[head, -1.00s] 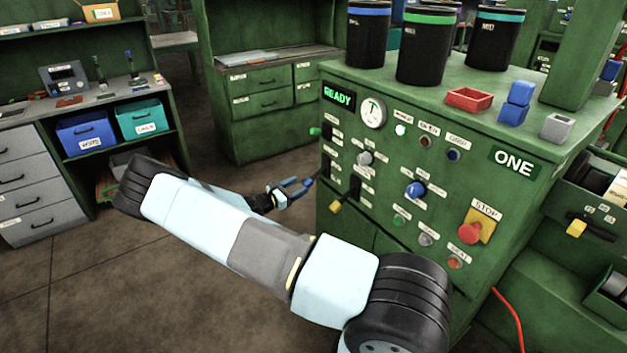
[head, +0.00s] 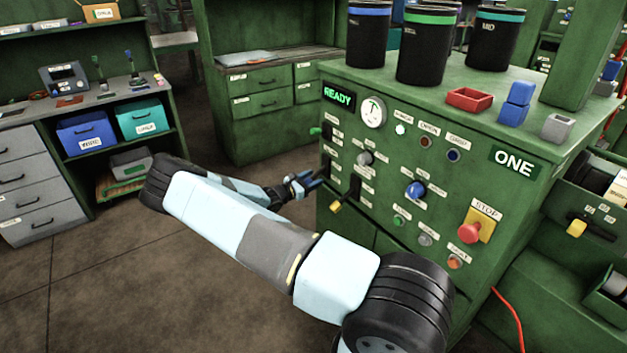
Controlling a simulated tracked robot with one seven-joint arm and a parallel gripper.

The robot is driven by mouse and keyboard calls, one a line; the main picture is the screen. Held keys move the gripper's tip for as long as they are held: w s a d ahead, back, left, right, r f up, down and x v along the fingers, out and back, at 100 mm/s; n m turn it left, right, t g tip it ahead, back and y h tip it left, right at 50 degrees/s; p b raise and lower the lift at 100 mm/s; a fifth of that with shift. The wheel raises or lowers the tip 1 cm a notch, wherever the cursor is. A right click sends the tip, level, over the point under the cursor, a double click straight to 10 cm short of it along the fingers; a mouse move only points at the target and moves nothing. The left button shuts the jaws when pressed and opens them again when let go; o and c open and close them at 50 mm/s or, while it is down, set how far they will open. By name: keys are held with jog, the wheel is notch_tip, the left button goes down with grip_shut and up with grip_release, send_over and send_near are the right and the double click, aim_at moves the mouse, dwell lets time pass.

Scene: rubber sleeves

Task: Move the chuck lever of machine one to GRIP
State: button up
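Machine one is the green cabinet with the ONE sign (head: 513,163) and a lit READY display (head: 338,97). Slotted levers stand out at the left of its front panel. One has a green knob (head: 316,131) at the upper left, and one has a yellow knob (head: 335,207) lower down. A blue-tipped lever seen there earlier is now mostly hidden at my gripper. The lever labels are too small to read, so I cannot tell which is the chuck lever. My gripper (head: 308,181) is at the panel's left edge, beside the slots. Whether its fingers touch or close on a lever is unclear.
The panel also has a gauge (head: 372,113), a blue knob (head: 415,190) and a red STOP button (head: 470,231). Black canisters (head: 428,45) and a red tray (head: 469,99) stand on top. A bench with blue and teal bins (head: 140,119) is at left. Open floor lies between.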

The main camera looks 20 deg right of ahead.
grip_shut()
jog(key=shift+w+r, duration=0.1)
jog(key=shift+r, duration=0.05)
dwell(0.4)
